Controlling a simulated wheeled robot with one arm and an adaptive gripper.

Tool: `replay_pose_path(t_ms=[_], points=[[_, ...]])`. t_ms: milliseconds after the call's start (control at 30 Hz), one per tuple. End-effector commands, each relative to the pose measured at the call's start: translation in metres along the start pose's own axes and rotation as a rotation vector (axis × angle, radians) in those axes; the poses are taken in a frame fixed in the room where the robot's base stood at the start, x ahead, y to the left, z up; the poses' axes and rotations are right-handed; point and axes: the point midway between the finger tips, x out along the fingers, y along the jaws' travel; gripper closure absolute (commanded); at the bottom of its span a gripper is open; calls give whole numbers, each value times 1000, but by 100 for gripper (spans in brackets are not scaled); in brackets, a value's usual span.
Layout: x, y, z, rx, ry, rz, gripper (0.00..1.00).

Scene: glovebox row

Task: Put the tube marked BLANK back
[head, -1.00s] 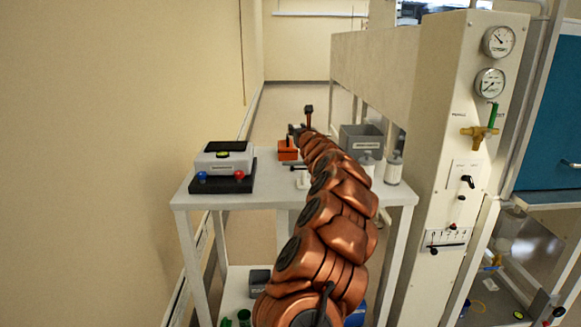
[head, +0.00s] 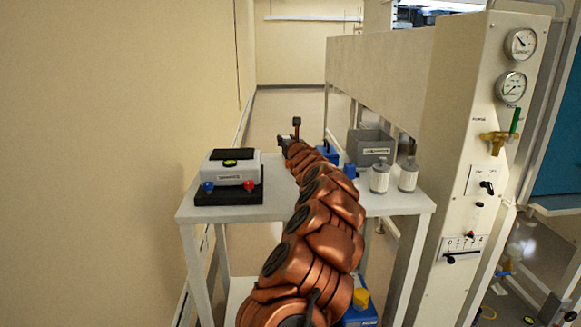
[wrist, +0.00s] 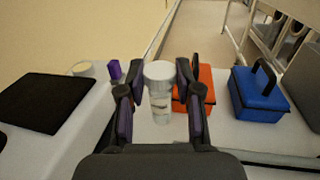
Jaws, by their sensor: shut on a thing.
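My gripper (wrist: 160,108) is shut on a clear tube with a white cap (wrist: 160,72), held between its two fingers in the wrist view. The tube looks roughly upright. It has faint marks on its side, but I cannot read them. Behind it stand an orange carrier (wrist: 205,88) and, to its right, a blue carrier (wrist: 258,94), both with dark handles. In the head view my arm hides the tube and the orange carrier; the blue carrier (head: 328,154) shows partly beside the arm.
A bench device with a black top (head: 228,172) stands at the table's left. A grey bin (head: 372,147) and two white canisters (head: 380,179) stand at the right. The white table (head: 395,204) has bare room near its front. A gauge panel (head: 490,150) rises further right.

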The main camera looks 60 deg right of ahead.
Motion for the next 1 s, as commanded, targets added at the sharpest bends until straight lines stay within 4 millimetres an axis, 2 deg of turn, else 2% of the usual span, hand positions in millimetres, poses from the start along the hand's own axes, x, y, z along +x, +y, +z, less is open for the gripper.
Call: replay_pose_path(t_ms=[33,100,267,533,1000], points=[[0,1,-11,4,1,1,98],[0,2,-19,1,1,1,98],[0,2,-29,2,1,2,98],[1,4,-62,2,1,4,98],[1,4,-70,-1,-2,4,98]])
